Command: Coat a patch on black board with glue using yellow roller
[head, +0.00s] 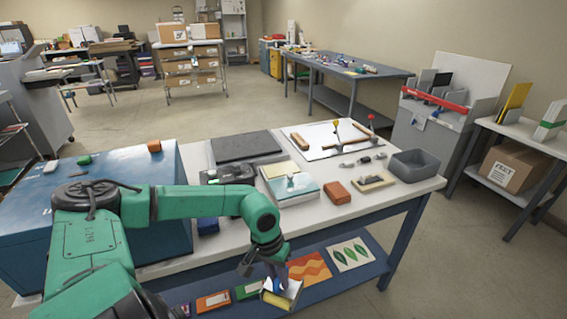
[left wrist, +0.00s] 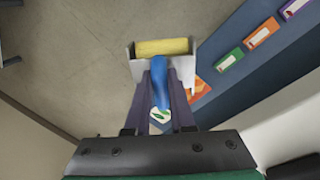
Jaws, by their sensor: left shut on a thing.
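My left gripper (head: 276,272) is in front of the near edge of the table, by the lower shelf. It is shut on the blue handle (left wrist: 161,82) of the yellow roller (left wrist: 164,47). In the left wrist view the yellow roller head sits in a pale frame beyond the fingertips; in the head view the roller (head: 277,299) is small and partly hidden by the gripper. The black board (head: 245,146) lies flat near the back left of the table, clear of my arm. I cannot make out a patch or glue on it. My right gripper is not in view.
The white table (head: 230,240) also carries a grey bin (head: 415,165), a brown block (head: 337,193), a white board with tools (head: 331,139) and a stack of sheets (head: 290,186). A blue box (head: 110,180) stands left. The lower shelf (head: 372,262) holds coloured cards.

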